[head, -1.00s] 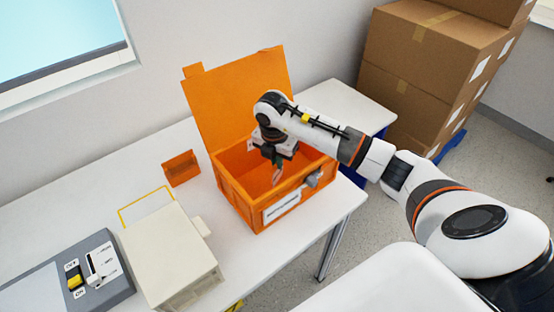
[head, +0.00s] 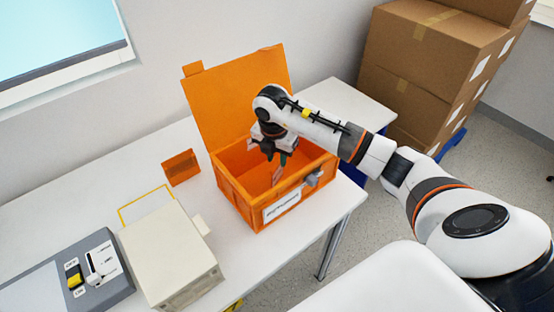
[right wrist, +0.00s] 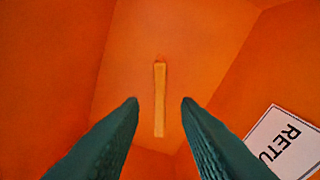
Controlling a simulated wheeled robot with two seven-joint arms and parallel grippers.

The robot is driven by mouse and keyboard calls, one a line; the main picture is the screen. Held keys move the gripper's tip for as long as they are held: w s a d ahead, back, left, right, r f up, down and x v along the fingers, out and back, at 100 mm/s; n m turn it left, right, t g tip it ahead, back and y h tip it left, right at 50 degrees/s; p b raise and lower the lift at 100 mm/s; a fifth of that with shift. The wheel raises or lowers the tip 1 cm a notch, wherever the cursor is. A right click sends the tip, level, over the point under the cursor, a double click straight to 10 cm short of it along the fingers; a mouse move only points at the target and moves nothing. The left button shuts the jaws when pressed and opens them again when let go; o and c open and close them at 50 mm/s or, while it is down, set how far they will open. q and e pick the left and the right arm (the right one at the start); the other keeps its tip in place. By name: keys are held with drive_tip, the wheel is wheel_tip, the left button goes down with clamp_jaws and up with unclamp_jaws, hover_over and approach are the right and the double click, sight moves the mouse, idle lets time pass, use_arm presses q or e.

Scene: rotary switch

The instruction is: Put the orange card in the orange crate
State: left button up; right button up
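The orange crate (head: 235,200) stands on the white table with its lid (head: 235,98) raised at the back. My right gripper (head: 276,157) points down into the crate's opening. Its two dark fingers are apart in the right wrist view (right wrist: 160,103). The orange card (head: 277,175) shows as a thin piece just below the fingers, inside the crate's outline. In the right wrist view the card (right wrist: 160,100) is a narrow, nearly edge-on strip between the fingers, touching neither. Whether it rests on the crate floor I cannot tell. My left gripper is out of view.
A small orange block-like object (head: 181,167) stands left of the crate. A beige box (head: 170,255) and a grey switch panel (head: 115,280) are at the front left. Cardboard boxes (head: 425,60) are stacked at the back right. The table right of the crate is clear.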

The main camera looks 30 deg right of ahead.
wheel_tip(320, 180, up, 10)
drive_tip(key=a, duration=0.1)
drive_tip(key=shift+s+r+b, duration=0.15)
drive_tip(key=shift+s+b, duration=0.15)
drive_tip(key=shift+b, duration=0.1)
